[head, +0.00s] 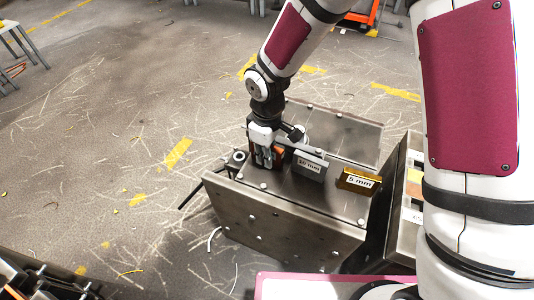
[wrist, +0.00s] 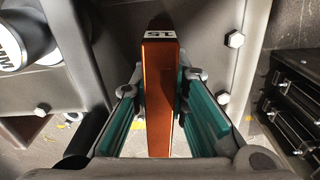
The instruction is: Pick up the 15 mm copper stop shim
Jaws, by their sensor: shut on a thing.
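The copper stop shim (wrist: 160,95) is an orange-brown block in the middle of the wrist view. A white label at its far end reads 15, upside down in that view. My gripper (wrist: 160,115) is shut on it, with a teal-padded finger along each side. In the head view my gripper (head: 265,160) is low over the left part of the metal bench top, and a small copper patch of the shim (head: 279,151) shows beside the fingers. I cannot tell whether the shim touches the surface.
A grey block labelled 10 mm or similar (head: 310,166) and a brass block labelled 5 mm (head: 358,180) stand to the right on the metal bench (head: 285,222). A dark cylindrical part (head: 238,158) is close left of my gripper. Bolt heads dot the bench. Open floor lies left.

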